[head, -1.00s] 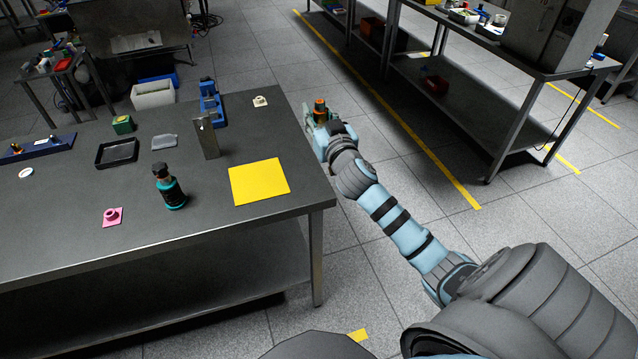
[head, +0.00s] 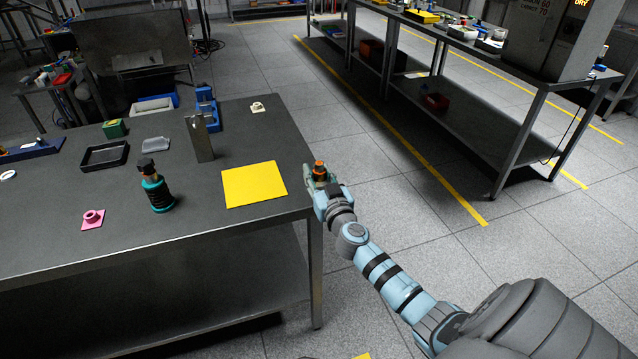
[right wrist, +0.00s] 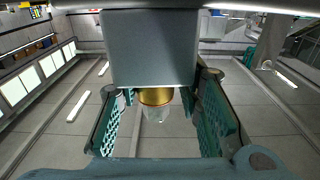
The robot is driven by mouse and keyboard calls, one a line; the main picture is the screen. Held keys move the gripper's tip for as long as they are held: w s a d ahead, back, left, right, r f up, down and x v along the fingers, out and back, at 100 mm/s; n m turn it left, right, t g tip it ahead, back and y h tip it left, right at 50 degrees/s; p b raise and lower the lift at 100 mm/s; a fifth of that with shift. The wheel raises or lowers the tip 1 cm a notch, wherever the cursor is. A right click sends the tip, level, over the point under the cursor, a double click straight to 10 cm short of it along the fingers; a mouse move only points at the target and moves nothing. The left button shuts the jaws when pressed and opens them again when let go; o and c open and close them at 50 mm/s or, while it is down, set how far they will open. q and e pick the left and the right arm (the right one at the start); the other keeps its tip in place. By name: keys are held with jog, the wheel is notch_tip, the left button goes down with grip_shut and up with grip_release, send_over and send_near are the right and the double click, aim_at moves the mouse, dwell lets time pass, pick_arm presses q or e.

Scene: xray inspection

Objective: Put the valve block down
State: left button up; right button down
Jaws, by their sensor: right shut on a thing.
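My right gripper (head: 317,178) is shut on the valve block, beside the right edge of the near table. In the right wrist view the valve block (right wrist: 153,50) is a plain grey block with a brass-coloured fitting (right wrist: 155,96) under it. The gripper's green-padded fingers (right wrist: 160,118) stand on both sides of it. In the head view little of the block shows, mainly an orange and dark part (head: 319,168). A flat yellow mat (head: 254,185) lies bare on the table, left of the gripper. My left gripper is out of view.
On the near table (head: 230,235) stand a dark bottle with a teal base (head: 157,190), a grey upright block (head: 201,138), a pink flanged part (head: 92,219), a black tray (head: 104,156) and a blue holder (head: 206,112). Open floor separates it from the shelved bench (head: 500,125).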

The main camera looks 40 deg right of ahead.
jog(key=c, duration=1.3)
grip_release()
jog(key=shift+f, duration=0.2)
jog(key=shift+c, duration=0.2)
jog(key=shift+o, duration=1.1)
jog(key=shift+d, duration=0.1)
jog(key=shift+s+f, duration=0.1)
jog(key=shift+f, duration=0.1)
jog(key=a+v, duration=0.1)
jog(key=v, duration=1.3)
jog(key=shift+r+b, duration=0.45)
jog(key=shift+r, duration=0.05)
